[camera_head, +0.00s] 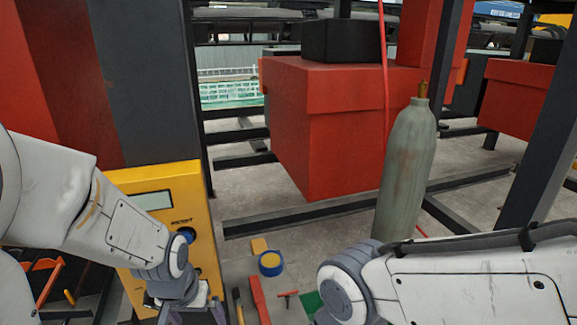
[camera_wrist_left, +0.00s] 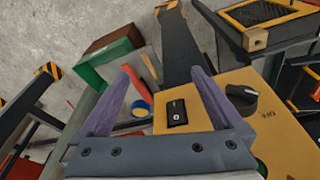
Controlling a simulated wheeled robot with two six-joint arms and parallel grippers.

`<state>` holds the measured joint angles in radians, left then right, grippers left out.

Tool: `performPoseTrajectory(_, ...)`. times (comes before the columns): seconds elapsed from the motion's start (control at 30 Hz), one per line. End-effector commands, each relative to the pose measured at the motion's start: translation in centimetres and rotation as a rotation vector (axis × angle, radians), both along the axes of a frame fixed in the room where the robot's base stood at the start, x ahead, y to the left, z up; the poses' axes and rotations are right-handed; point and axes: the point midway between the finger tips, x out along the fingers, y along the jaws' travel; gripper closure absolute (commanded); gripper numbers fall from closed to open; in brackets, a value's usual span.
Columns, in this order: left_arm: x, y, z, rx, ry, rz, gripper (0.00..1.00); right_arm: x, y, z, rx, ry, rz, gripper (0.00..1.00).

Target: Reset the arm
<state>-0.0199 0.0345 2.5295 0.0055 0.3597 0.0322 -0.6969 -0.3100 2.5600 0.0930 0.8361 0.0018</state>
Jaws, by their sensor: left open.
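My left arm comes in from the left in the head view, in front of a yellow box (camera_head: 155,200) with a display and a dark knob. My left gripper (camera_head: 192,312) is at the bottom edge of that view, partly cut off. In the left wrist view my left gripper (camera_wrist_left: 160,72) has its two purple-grey fingers spread, with nothing between them. The yellow box (camera_wrist_left: 215,110), with a black switch and a knob, lies beneath and beside the right finger. My right arm (camera_head: 450,285) reaches in from the right; its gripper is outside the frame.
A grey gas cylinder (camera_head: 407,165) stands before a large red box (camera_head: 330,125). A blue and yellow tape roll (camera_head: 270,263), a red-handled tool (camera_head: 259,298) and a hammer (camera_head: 239,305) lie at the lower middle. Dark posts (camera_head: 540,130) and floor beams bound the space.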

Motion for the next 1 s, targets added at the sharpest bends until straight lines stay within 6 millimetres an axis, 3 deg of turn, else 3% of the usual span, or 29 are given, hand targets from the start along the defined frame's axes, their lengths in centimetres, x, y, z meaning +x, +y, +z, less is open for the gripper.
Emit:
performPoseTrajectory(0.07, -0.8, 0.9, 0.4, 0.010, -0.016, -0.012, 0.00, 0.0, 0.0, 0.0, 0.000, 0.000, 0.000, 0.50)
performPoseTrajectory(0.47, -4.0, -5.6, 0.5, -0.005, 0.043, -0.236, 0.00, 0.0, 0.0, -1.9, 0.000, 0.000, 0.000, 0.50)
performPoseTrajectory(0.67, -7.7, -9.5, 0.8, -0.012, 0.092, -0.406, 0.00, 0.0, 0.0, -3.2, 0.000, 0.000, 0.001, 0.50)
performPoseTrajectory(0.8, -11.3, -11.9, 1.0, -0.012, 0.136, -0.548, 0.00, 0.0, 0.0, -4.3, 0.000, 0.000, 0.001, 0.50)
performPoseTrajectory(1.0, -14.3, -13.1, 1.3, -0.010, 0.176, -0.655, 0.00, 0.0, 0.0, -4.8, 0.000, 0.000, 0.001, 0.50)
